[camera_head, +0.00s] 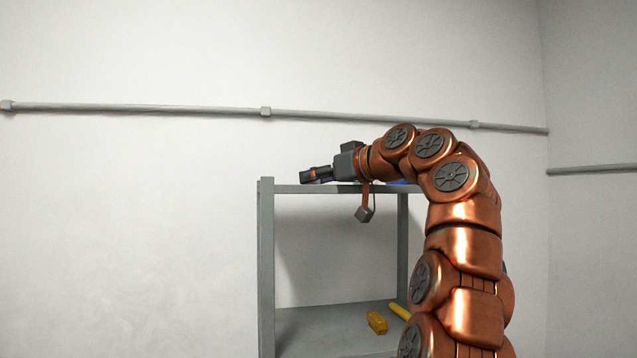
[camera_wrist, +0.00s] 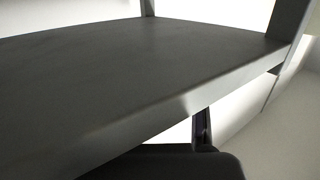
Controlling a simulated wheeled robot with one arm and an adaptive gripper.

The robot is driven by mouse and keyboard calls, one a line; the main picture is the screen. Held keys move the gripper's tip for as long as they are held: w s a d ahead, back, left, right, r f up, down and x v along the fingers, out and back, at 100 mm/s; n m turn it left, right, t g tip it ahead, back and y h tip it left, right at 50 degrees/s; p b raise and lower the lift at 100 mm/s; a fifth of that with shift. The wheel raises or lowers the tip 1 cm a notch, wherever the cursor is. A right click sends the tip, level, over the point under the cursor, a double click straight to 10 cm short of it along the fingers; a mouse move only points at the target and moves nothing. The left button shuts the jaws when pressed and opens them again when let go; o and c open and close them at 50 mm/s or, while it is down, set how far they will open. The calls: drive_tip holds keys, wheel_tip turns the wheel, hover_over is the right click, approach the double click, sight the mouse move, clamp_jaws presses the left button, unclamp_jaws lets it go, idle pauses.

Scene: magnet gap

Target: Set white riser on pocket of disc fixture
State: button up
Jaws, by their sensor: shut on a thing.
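My gripper (camera_head: 304,177) is at the left end of my arm in the head view, at about the height of the rack's top and reaching over its left part. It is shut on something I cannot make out. In the wrist view a dark finger part (camera_wrist: 202,128) shows below the front edge of a grey shelf, and the fingertips are hidden. I cannot pick out the white riser or the disc fixture with its pocket in either view.
A grey metal rack (camera_head: 265,275) stands against the white wall. A sliver of blue (camera_head: 402,182) shows at its top, behind my arm. Yellow items (camera_head: 376,322) lie on the lower shelf (camera_head: 320,335). A grey pipe (camera_head: 180,109) runs along the wall. The shelf surface (camera_wrist: 130,75) in the wrist view is bare.

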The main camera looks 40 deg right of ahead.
drive_tip(key=shift+f, duration=0.15)
drive_tip(key=o, duration=0.9)
drive_tip(key=shift+r, duration=0.2)
drive_tip(key=shift+s, duration=0.1)
drive_tip(key=v, duration=1.1)
drive_tip(key=shift+s+d, duration=0.1)
drive_tip(key=shift+s, duration=0.3)
